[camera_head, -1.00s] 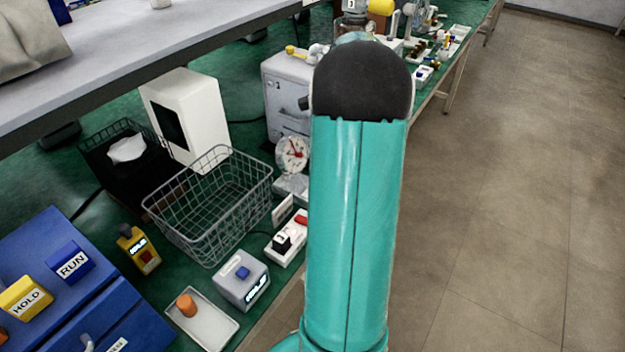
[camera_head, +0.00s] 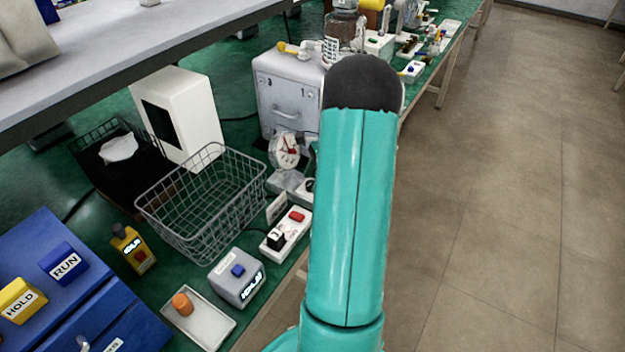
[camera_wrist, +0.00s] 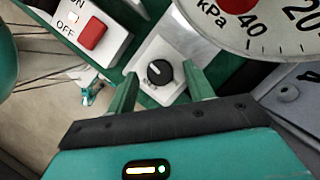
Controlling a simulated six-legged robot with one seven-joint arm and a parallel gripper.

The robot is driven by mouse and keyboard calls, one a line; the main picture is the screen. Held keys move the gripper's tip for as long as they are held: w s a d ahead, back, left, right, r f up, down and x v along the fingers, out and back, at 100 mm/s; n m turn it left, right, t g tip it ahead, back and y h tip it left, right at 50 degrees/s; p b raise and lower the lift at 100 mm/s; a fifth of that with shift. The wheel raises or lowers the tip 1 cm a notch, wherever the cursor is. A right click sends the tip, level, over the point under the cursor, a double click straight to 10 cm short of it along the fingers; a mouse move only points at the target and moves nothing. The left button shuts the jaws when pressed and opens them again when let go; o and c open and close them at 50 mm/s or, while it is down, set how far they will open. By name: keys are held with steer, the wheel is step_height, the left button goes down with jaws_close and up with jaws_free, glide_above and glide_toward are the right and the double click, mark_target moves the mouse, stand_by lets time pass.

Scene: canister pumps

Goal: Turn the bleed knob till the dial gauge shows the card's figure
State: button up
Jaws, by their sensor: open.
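The bleed knob (camera_wrist: 160,73) is a round black knob with a white pointer line, on a pale square plate in the wrist view. My gripper (camera_wrist: 163,80) is open, with one green finger to each side of the knob in the picture; I cannot tell whether either touches it. The dial gauge (camera_head: 284,150) has a white face with red on it. Its lower edge (camera_wrist: 262,30) shows "kPa", "40" and part of "20" in the wrist view; its reading is not legible. A small white card (camera_head: 277,207) stands near the basket, its figure unreadable. My arm hides my gripper in the head view.
A power strip with a red switch (camera_wrist: 93,33) lies beside the knob plate. A wire basket (camera_head: 203,205), a grey box with a blue button (camera_head: 238,275) and a grey cabinet (camera_head: 285,92) crowd the bench. Open floor (camera_head: 500,200) lies to the right.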

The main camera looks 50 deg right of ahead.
steer(key=shift+a+f, duration=0.2)
steer(key=shift+f, duration=0.3)
steer(key=shift+w, duration=0.1)
steer(key=c, duration=1)
steer(key=shift+o, duration=0.2)
steer(key=shift+n+g+y, duration=0.3)
steer(key=shift+n+g, duration=0.3)
steer(key=shift+n, duration=1)
steer(key=o, duration=1)
steer(key=shift+c, duration=0.2)
steer(key=shift+r, duration=0.1)
